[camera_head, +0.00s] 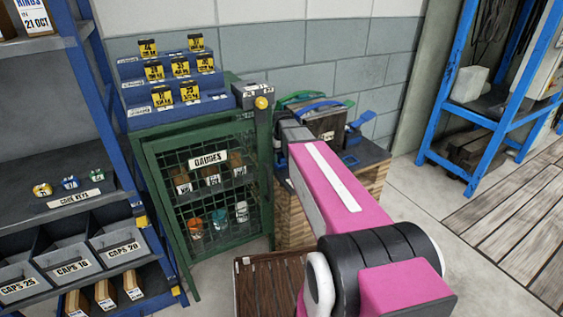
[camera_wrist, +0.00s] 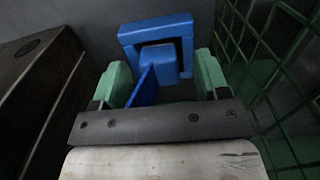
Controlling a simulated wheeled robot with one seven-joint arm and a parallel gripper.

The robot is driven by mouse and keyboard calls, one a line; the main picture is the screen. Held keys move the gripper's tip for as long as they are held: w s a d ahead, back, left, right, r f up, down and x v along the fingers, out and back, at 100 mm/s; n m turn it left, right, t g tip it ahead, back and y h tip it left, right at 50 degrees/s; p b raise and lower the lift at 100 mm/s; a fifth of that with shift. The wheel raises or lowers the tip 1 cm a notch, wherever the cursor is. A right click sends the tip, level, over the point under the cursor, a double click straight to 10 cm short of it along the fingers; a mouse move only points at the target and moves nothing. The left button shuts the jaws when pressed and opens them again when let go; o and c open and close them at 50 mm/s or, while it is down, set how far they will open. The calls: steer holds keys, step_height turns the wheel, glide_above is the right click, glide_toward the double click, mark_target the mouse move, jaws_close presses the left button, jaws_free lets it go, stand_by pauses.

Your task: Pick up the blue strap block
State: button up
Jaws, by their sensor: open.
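In the wrist view, the blue strap block (camera_wrist: 159,58) lies ahead of my gripper (camera_wrist: 162,70). It shows a square blue frame, a smaller block in front and a thin upright plate. My gripper's two green fingers are open, one on each side of the block's near part; I cannot tell if they touch it. In the head view, my pink arm reaches toward the gap between the green cabinet and a dark box; the fingertips are hidden there. Another blue piece (camera_head: 360,122) shows right of the dark box; I cannot tell if it is the same thing.
The dark box (camera_head: 322,125) with green and blue straps stands on a wooden crate (camera_head: 374,186). In the wrist view a dark box side (camera_wrist: 38,95) is close left and green mesh (camera_wrist: 275,65) close right. A slatted brown pallet (camera_head: 268,284) lies in front.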

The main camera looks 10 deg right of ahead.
mark_target(282, 156)
steer(key=shift+f, duration=0.4)
steer(key=c, duration=1)
steer(key=shift+o, duration=0.2)
steer(key=shift+r, duration=0.1)
step_height(282, 156, up, 10)
